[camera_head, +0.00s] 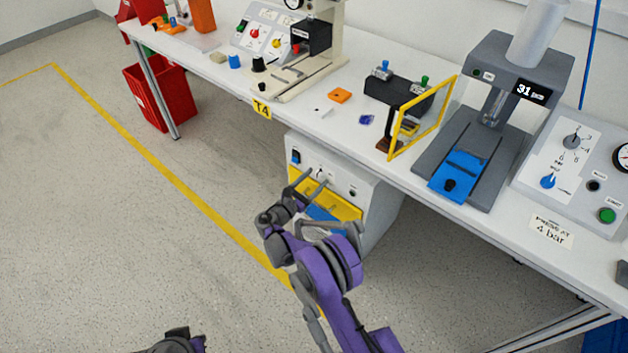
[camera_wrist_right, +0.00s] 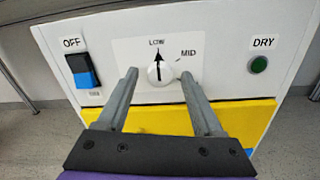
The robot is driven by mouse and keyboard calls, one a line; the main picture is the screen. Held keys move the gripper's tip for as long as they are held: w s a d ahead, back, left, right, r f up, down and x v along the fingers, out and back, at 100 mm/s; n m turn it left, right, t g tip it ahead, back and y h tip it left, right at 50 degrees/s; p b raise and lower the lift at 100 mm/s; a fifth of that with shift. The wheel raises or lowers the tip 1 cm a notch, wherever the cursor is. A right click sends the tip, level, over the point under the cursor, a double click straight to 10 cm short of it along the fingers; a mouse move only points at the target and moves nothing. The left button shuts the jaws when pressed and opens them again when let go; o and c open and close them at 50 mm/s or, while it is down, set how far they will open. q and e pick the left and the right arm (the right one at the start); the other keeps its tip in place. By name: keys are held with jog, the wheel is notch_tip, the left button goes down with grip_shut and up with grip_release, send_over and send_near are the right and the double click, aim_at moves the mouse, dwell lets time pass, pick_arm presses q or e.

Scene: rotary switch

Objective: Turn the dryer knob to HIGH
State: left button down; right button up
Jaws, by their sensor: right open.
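The dryer (camera_head: 375,212) is a pale cabinet under the bench, with a yellow front part (camera_wrist_right: 240,118). No HIGH label shows. My right gripper (camera_wrist_right: 159,76) is open, its two fingers on either side of the knob with gaps between. In the head view the right gripper (camera_head: 314,179) is at the dryer's front panel. Part of my left gripper (camera_head: 175,343) shows at the bottom edge, and its fingers cannot be made out.
An OFF rocker switch (camera_wrist_right: 83,70) is left of the knob and a green DRY button (camera_wrist_right: 259,64) is right. The white bench top (camera_head: 350,100) above carries a press (camera_head: 495,120), a yellow frame (camera_head: 440,112) and a control box (camera_head: 575,165).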

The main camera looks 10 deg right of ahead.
grip_shut()
